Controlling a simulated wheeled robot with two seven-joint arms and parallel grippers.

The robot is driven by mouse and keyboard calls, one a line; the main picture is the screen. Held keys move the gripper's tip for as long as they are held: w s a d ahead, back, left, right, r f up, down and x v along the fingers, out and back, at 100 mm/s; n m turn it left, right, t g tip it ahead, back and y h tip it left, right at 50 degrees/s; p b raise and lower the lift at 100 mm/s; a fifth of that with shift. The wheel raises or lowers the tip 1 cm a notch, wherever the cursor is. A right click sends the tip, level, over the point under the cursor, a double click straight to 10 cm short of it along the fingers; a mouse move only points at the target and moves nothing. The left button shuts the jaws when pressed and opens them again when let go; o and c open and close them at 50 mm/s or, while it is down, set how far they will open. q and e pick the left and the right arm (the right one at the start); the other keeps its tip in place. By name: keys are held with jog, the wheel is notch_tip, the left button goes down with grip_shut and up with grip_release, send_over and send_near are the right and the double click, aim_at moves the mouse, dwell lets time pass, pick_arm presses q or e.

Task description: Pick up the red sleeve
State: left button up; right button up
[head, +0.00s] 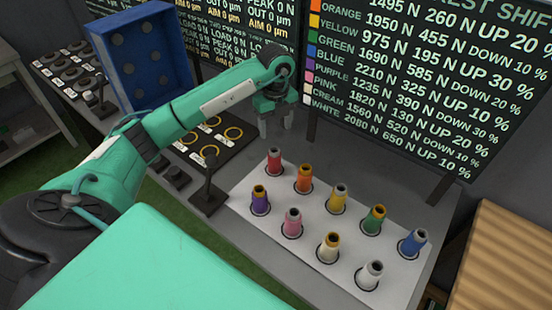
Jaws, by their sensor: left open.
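The red sleeve (274,161) stands upright at the far left corner of the white plate (345,276), set in a dark ring. My left arm reaches in from the left over the table. My left gripper (276,128) points down above and behind the red sleeve, apart from it. Its two fingers are spread and nothing shows between them. My right gripper is not in view.
Other sleeves stand on the plate: orange (304,179), purple (260,200), pink (292,222) and several more. A dark post (207,186) stands left of the plate. A blue bin (143,55) and a board of rings (212,142) lie further back. Text screens rise behind.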

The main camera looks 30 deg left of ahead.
aim_at(274, 150)
pick_arm(q)
notch_tip(274, 150, down, 8)
jog(key=shift+r+p, duration=0.2)
jog(key=shift+p, duration=0.7)
jog(key=shift+s+f, duration=0.1)
jog(key=shift+f, duration=0.15)
notch_tip(274, 150, down, 4)
jog(key=p, duration=0.2)
jog(key=shift+s+a+f+p, duration=0.1)
jog(key=shift+p, duration=0.2)
jog(key=shift+f, duration=0.25)
jog(key=c, duration=1.3)
